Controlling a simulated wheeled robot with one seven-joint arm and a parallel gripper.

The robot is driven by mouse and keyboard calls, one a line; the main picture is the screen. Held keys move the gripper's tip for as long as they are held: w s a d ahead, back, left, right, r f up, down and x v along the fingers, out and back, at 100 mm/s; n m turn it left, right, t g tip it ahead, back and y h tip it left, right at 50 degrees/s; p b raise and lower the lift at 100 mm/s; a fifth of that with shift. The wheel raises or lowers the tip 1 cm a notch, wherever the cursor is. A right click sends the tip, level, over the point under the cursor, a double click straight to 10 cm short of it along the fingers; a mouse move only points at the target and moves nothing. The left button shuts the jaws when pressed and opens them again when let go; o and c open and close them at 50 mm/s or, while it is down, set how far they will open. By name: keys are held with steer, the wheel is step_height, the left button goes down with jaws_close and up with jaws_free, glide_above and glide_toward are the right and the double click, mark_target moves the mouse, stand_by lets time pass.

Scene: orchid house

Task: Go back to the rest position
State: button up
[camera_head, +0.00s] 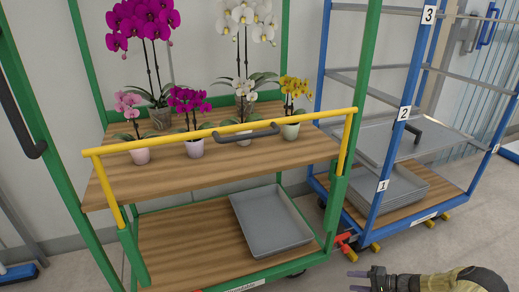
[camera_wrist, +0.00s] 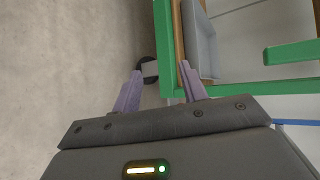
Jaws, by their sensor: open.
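My gripper (camera_head: 357,281) shows at the bottom right in the head view, low over the floor, to the right of the green trolley (camera_head: 338,196). In the wrist view my gripper (camera_wrist: 160,80) has its two purple fingers spread apart with nothing between them. Beyond the fingers lie the grey floor and the trolley's green frame (camera_wrist: 170,50). My forearm, yellowish and black, enters from the lower right of the head view.
The trolley's wooden shelf (camera_head: 225,176) holds several potted orchids behind a yellow rail (camera_head: 215,131). A grey tray (camera_head: 268,221) lies on its lower deck. A blue trolley (camera_head: 376,190) with stacked trays (camera_head: 385,187) stands right. Open floor (camera_wrist: 60,70) shows left in the wrist view.

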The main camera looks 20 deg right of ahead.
steer(key=w+a+r+n+g+h+p, duration=0.25)
steer(key=a+r+n+g, duration=0.2)
steer(key=a+r, duration=0.65)
steer(key=w+a+r+n+g+h+p, duration=0.1)
steer(key=a+r+n+g+h+p, duration=0.3)
steer(key=a+r, duration=0.65)
steer(key=s+a+r+n+t+h, duration=0.25)
steer(key=s+a+r, duration=0.65)
steer(key=a+r, duration=0.5)
step_height(320, 180, up, 39)
steer(key=p, duration=3.8)
steer(key=shift+d+f+n+g+p, duration=0.2)
steer(key=shift+d+n+g+p, duration=0.1)
steer(key=shift+d, duration=0.1)
steer(key=shift+s, duration=0.1)
